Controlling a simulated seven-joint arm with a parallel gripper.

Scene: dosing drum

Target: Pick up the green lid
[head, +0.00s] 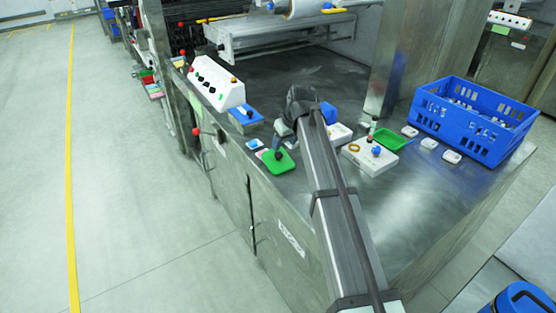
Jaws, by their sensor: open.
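The green lid (277,161) lies flat near the front edge of the metal worktop, left of my arm.
A blue box (244,116) and a white control box (216,86) stand to the left. Right of my arm are a white block with a blue knob (370,155), a green tray (389,140), small white pieces (429,143) and a blue crate (472,118). The front right worktop is clear.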

